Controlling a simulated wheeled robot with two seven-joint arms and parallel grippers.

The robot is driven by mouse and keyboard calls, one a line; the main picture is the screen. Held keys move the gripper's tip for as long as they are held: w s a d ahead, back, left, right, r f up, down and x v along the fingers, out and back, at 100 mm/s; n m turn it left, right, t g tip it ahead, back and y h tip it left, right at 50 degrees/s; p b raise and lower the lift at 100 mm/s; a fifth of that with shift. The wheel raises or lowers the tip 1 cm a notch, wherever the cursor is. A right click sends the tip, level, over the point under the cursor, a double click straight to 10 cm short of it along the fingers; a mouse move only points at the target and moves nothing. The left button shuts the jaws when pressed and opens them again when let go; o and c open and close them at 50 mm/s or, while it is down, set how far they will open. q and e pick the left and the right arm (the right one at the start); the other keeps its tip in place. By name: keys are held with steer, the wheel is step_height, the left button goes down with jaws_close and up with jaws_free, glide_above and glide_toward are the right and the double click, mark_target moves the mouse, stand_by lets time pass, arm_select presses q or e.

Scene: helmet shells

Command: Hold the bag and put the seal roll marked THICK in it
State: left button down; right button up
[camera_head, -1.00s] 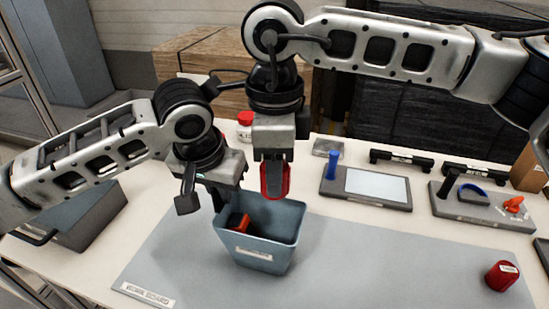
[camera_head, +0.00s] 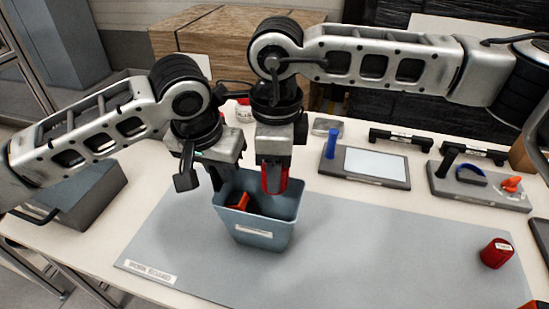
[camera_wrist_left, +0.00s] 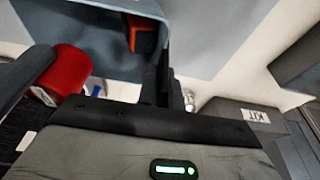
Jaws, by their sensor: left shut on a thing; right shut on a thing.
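The bag (camera_head: 262,238) is a blue-grey, open-topped container standing on the grey mat, with a white label on its front. My left gripper (camera_head: 217,182) is shut on its left rim; the bag wall also shows in the left wrist view (camera_wrist_left: 90,35). An orange-red object (camera_head: 240,201) lies inside the bag. My right gripper (camera_head: 275,180) is shut on a red roll (camera_head: 268,184), its lower end at the bag's mouth near the back right rim. The held roll's marking is not readable. Another red roll (camera_head: 496,254) with a white label sits on the mat at right.
A panel with a blue post (camera_head: 372,165) and a grey tool stand (camera_head: 480,189) are at the back right. A red-capped jar (camera_head: 243,111) stands behind my grippers.

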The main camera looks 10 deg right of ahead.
arm_select(q)
steer(key=shift+w+d+r, duration=0.15)
steer(key=shift+d+r, duration=0.15)
arm_select(e)
steer(key=shift+s+a+f, duration=0.1)
steer(key=shift+s+f, duration=0.15)
steer(key=shift+f, duration=0.5)
steer(key=shift+s+f, duration=0.25)
steer(key=shift+f, duration=0.45)
steer(key=shift+s+a+f, duration=0.1)
steer(key=shift+s+f, duration=0.15)
steer(key=shift+f, duration=0.5)
steer(key=o, duration=1)
steer(key=shift+n, duration=0.3)
arm_select(q)
steer(key=shift+a+f, duration=0.15)
steer(key=shift+f, duration=0.05)
arm_select(e)
steer(key=r, duration=0.5)
steer(key=w+r, duration=0.1)
steer(key=r, duration=0.2)
steer(key=shift+w+d, duration=0.1)
steer(key=shift+d, duration=0.05)
steer(key=shift+w+d+r+m, duration=0.15)
steer(key=shift+r+m, duration=0.25)
steer(key=shift+r, duration=0.35)
arm_select(q)
steer(key=c, duration=1.5)
jaws_free()
